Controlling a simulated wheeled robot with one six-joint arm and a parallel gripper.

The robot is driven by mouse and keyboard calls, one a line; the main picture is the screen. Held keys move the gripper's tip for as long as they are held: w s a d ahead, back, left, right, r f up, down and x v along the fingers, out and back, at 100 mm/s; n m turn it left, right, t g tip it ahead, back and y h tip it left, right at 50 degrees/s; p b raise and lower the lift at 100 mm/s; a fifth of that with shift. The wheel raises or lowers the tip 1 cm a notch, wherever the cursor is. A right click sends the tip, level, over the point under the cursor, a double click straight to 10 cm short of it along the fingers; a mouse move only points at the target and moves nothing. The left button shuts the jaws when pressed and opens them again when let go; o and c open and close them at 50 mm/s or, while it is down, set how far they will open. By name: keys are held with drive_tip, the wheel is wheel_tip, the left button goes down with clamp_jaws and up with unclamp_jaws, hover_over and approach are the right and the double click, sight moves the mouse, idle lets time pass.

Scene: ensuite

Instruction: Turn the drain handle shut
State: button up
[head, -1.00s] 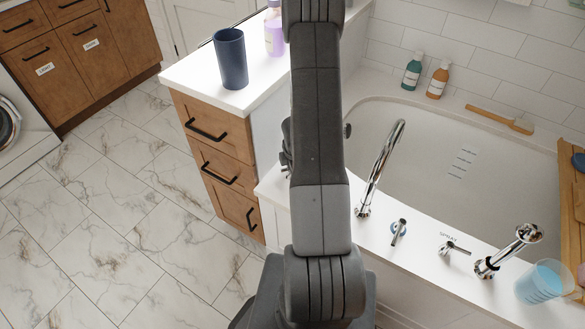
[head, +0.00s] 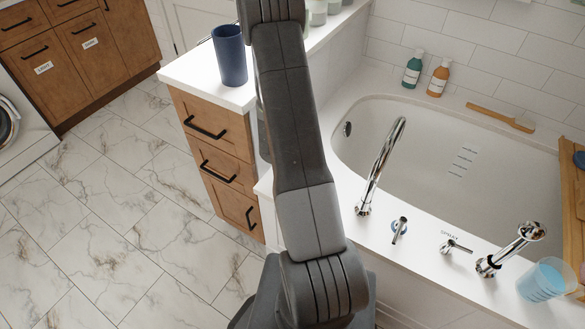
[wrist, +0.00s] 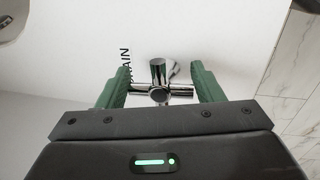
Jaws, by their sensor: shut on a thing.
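In the wrist view, the drain handle (wrist: 158,72) is a chrome cross-shaped lever on a white deck, beside printed letters that end in "AIN". My gripper's two green fingers (wrist: 161,88) stand on either side of it. They are shut on the ends of its crossbar. The lever's lower parts are partly hidden by the gripper body. In the head view, my arm hides the gripper and the drain handle.
The bathtub (head: 440,112) lies to the right. On its deck stand a tall chrome spout (head: 378,170), a small lever (head: 398,228), a spray lever (head: 455,246), a hand shower (head: 508,250) and a blue cup (head: 544,280). A dark blue tumbler (head: 229,56) stands on the cabinet top.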

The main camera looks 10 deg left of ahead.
drive_tip(key=shift+m, duration=0.4)
drive_tip(key=o, duration=1)
drive_tip(key=shift+c, duration=0.2)
wheel_tip(320, 180, up, 14)
drive_tip(key=s+a+p, duration=0.1)
drive_tip(key=s+p, duration=0.1)
drive_tip(key=p, duration=0.4)
drive_tip(key=shift+s+f, duration=0.25)
drive_tip(key=shift+s, duration=0.05)
drive_tip(key=w+f+b, duration=0.1)
drive_tip(key=f+b, duration=0.1)
drive_tip(key=f, duration=0.2)
drive_tip(key=f+b, duration=0.2)
drive_tip(key=f, duration=0.3)
drive_tip(key=w+d+f+b, duration=0.1)
drive_tip(key=f+b, duration=0.1)
drive_tip(key=f, duration=0.2)
drive_tip(key=shift+w+f, duration=0.3)
drive_tip(key=shift+f, duration=0.05)
drive_tip(key=shift+r, duration=0.1)
